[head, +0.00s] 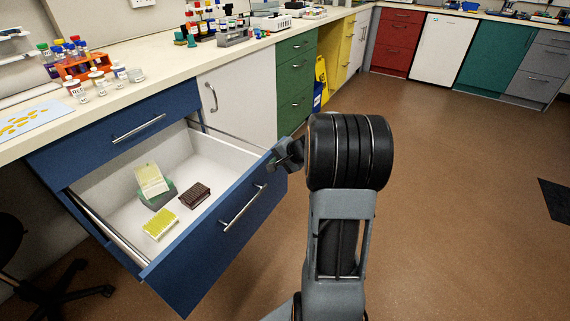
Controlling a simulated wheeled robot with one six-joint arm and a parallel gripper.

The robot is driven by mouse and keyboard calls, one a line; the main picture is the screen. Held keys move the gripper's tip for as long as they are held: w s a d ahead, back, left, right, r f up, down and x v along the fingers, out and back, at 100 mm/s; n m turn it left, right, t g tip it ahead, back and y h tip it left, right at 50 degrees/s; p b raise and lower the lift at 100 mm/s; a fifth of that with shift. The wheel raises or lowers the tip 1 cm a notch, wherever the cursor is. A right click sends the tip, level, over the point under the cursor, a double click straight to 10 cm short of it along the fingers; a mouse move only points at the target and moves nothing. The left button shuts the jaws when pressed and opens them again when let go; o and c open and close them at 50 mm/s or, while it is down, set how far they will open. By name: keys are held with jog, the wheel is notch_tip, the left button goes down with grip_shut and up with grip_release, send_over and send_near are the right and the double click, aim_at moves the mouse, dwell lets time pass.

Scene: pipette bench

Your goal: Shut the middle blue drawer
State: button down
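The blue drawer (216,251) is pulled well out from the blue cabinet below the bench, under a shut blue top drawer (105,130). Its front carries a silver bar handle (243,209). Inside lie a green box with a raised pale lid (152,181), a dark brown rack (195,195) and a yellow rack (161,224). My gripper (281,158) is at the right end of the drawer front, near its top edge. My wrist hides part of it. I cannot tell whether it touches the drawer or whether its fingers are open.
A white cabinet door (238,100) and green drawers (295,82) stand right of the blue cabinet. Bottles and an orange rack (84,64) crowd the bench top (165,68). A dark chair (55,284) is at lower left. The brown floor (450,200) on the right is mostly clear.

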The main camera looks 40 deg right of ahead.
jog(key=shift+w+a, duration=0.1)
jog(key=shift+w, duration=0.15)
jog(key=shift+w, duration=0.15)
